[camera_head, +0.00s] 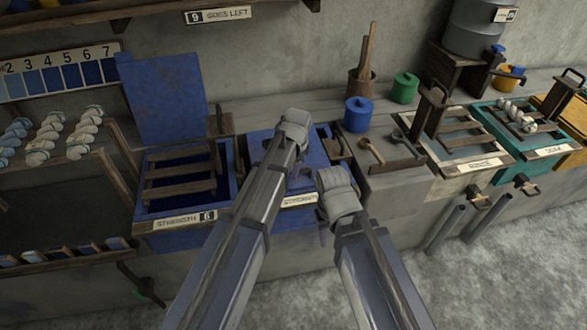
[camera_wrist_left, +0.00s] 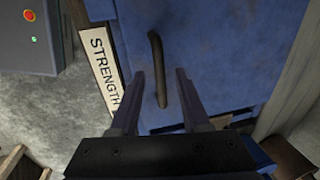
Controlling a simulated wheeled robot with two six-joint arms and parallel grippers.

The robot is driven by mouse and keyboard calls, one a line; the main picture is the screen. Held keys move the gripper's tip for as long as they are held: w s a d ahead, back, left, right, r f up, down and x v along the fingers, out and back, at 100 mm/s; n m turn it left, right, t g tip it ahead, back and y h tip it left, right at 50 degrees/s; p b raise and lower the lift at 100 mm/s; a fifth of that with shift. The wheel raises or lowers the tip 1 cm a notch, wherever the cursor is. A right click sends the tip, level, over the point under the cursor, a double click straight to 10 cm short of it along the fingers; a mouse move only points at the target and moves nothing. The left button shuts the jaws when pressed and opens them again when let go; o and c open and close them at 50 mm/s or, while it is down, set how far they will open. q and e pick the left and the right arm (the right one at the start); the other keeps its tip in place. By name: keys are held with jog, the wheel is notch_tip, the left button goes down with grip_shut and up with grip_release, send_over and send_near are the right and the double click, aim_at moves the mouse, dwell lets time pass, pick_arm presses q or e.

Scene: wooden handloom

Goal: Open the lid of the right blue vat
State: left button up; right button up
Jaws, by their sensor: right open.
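The right blue vat (camera_head: 255,150) stands in the bench with its blue lid shut, partly hidden behind my arms. In the left wrist view, the lid (camera_wrist_left: 215,45) fills the middle and carries a dark bar handle (camera_wrist_left: 156,62). My left gripper (camera_wrist_left: 160,82) is open, its two fingers on either side of the handle, with gaps visible. In the head view my left gripper (camera_head: 293,125) is over the lid, its fingers hidden. My right gripper (camera_head: 338,195) is open and empty by the vat's front right corner, its fingers mostly hidden.
The left blue vat (camera_head: 140,190) has its lid (camera_head: 165,100) raised. Right of the right vat, a blue pot (camera_head: 358,115), a green pot (camera_head: 405,87) and a small mallet (camera_head: 373,150) sit on the bench. Further vats (camera_head: 510,125) stand at right. Yarn racks (camera_head: 60,160) are at left.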

pick_arm(q)
grip_shut()
dwell(1.2)
